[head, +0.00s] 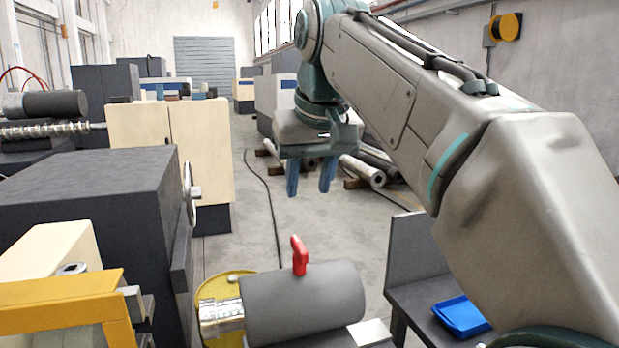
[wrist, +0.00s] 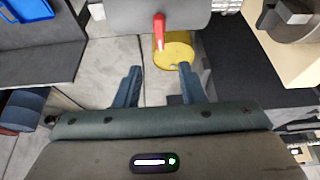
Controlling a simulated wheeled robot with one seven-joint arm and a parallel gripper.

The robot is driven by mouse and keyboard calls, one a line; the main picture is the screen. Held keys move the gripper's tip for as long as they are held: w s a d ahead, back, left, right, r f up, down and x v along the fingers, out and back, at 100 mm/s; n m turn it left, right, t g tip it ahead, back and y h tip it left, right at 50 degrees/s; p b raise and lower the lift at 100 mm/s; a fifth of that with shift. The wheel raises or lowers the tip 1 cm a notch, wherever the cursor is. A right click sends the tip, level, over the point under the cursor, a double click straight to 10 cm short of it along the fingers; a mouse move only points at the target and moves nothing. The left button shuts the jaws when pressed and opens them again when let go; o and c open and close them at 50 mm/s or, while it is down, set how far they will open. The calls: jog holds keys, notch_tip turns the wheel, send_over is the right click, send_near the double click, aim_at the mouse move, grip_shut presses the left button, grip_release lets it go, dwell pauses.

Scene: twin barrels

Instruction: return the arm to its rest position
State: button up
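My gripper (head: 309,190) hangs in the air at the end of my raised arm in the head view, its two blue fingers pointing down. The fingers are apart with nothing between them. In the wrist view my gripper (wrist: 157,84) also shows open and empty, with floor and part of a yellow barrel top beyond the fingertips. The same red handle (wrist: 159,32) shows at the top of the wrist view.
A yellow barrel (head: 222,290) stands behind the grey cylinder. A dark bench with a blue tray (head: 462,316) is at the lower right. Dark machines (head: 90,215) fill the left. Metal pipes (head: 362,170) lie on the floor behind the gripper.

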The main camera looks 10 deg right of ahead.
jog(key=s+d+f, duration=0.3)
jog(key=s+f, duration=0.2)
jog(key=f, duration=0.5)
jog(key=s+d+f+m, duration=0.1)
jog(key=s+d+f, duration=0.2)
jog(key=f, duration=0.7)
jog(key=s+d+f+m+h, duration=0.1)
jog(key=s+d+f, duration=0.2)
jog(key=s+f, duration=0.4)
notch_tip(320, 180, down, 4)
jog(key=shift+f+g, duration=0.1)
jog(key=shift+g, duration=0.3)
jog(key=shift+a, duration=0.1)
